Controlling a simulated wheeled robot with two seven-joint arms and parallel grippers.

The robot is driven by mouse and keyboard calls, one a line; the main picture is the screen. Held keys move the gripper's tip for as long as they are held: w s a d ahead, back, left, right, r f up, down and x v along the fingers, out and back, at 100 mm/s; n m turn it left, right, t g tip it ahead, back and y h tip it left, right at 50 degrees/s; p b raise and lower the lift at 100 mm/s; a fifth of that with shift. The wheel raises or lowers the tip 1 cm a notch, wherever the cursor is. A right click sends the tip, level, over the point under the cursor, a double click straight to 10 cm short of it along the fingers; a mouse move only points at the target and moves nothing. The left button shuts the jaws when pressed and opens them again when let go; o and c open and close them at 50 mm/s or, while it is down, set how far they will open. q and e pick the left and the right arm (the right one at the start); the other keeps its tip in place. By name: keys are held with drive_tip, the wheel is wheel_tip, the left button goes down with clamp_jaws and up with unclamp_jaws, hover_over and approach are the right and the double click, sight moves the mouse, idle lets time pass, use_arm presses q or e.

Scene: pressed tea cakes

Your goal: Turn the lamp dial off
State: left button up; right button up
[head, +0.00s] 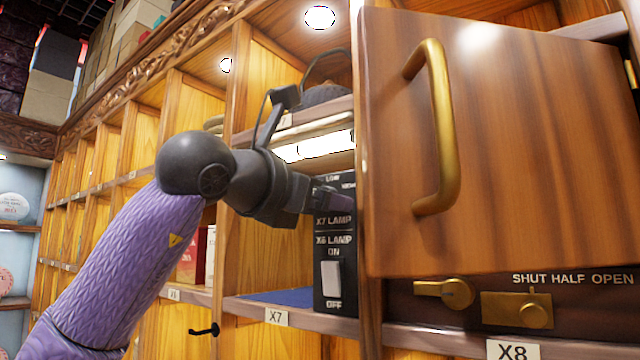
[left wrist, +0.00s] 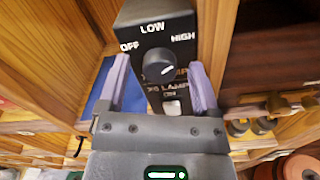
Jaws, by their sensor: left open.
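The lamp dial (left wrist: 159,66) is a dark round knob on a black control box (left wrist: 150,17) marked OFF, LOW and HIGH. A pale mark shows on the knob's lower right, on the HIGH side. The box also stands in the X7 cubby in the head view (head: 335,245), where my gripper hides the dial. My left gripper (left wrist: 162,88) is open, its pale purple fingers on either side of the dial with gaps. It also shows in the head view (head: 325,196). A lit lamp strip (head: 315,146) glows above. My right gripper is not in view.
A white rocker switch (head: 332,279) marked X6 LAMP is below the dial. A wooden door (head: 520,150) with a brass handle (head: 440,130) stands close to the right of the box. A brass latch (head: 518,309) is below it. Cubby dividers (head: 240,90) stand left.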

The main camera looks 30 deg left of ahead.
use_arm(q)
drive_tip(key=shift+s, duration=0.1)
drive_tip(key=shift+c, duration=1.1)
clamp_jaws()
